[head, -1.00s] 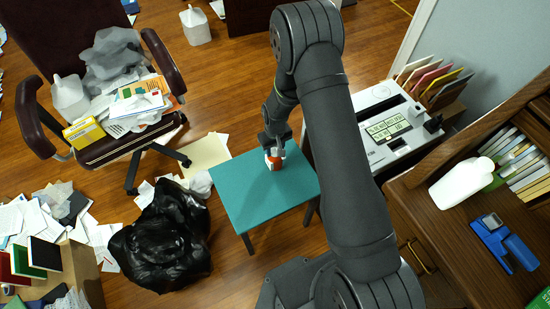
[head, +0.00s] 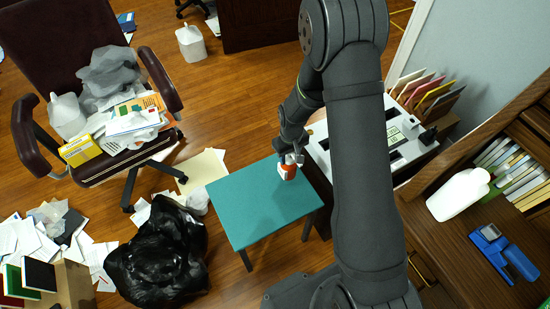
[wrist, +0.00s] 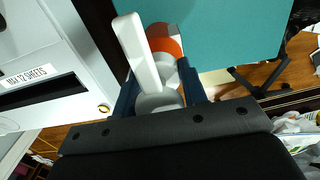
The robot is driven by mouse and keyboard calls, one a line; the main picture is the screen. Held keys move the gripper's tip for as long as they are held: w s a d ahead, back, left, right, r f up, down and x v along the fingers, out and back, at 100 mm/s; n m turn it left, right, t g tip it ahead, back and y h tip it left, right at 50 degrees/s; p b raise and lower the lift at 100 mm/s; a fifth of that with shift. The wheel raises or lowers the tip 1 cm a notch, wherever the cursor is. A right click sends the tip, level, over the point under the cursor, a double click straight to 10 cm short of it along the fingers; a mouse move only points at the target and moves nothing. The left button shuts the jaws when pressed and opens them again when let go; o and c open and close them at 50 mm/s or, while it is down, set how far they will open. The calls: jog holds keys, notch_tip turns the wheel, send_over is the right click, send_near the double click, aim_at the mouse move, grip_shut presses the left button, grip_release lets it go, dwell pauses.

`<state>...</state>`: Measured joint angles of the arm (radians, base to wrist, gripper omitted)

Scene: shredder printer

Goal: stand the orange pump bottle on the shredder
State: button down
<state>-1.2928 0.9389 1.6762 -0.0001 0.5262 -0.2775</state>
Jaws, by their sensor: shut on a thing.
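The orange pump bottle (head: 288,173) with a white pump top is at the far right edge of the teal table in the head view. My gripper (head: 291,157) is shut on it near the top. In the wrist view the fingers of my gripper (wrist: 158,92) are around the white pump part, and the orange body of the bottle (wrist: 168,42) shows beyond them. The bottle looks lifted, but its base is hidden. The white shredder (head: 409,130), partly hidden by my arm, stands right of the table. Its slot and sheet label show at left in the wrist view (wrist: 60,30).
The teal table (head: 255,215) has a bare top. A row of folders (head: 425,92) stands behind the shredder. A wooden desk at right holds a white bottle (head: 458,194) and a blue device (head: 503,252). A black bag (head: 158,255) lies left of the table.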

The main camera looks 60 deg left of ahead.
jog(key=w+d+r, duration=0.3)
jog(key=w, duration=0.1)
jog(key=w+a+r, duration=0.3)
jog(key=w+a, duration=0.1)
jog(key=w, duration=0.6)
jog(key=w+a+r, duration=0.4)
jog(key=w, duration=0.7)
jog(key=w+a+r, duration=0.3)
jog(key=w+a, duration=0.1)
jog(key=w, duration=0.7)
jog(key=shift+w+r, duration=0.15)
jog(key=shift+w, duration=0.1)
notch_tip(320, 180, down, 8)
jog(key=shift+f, duration=0.55)
jog(key=c, duration=0.8)
grip_release()
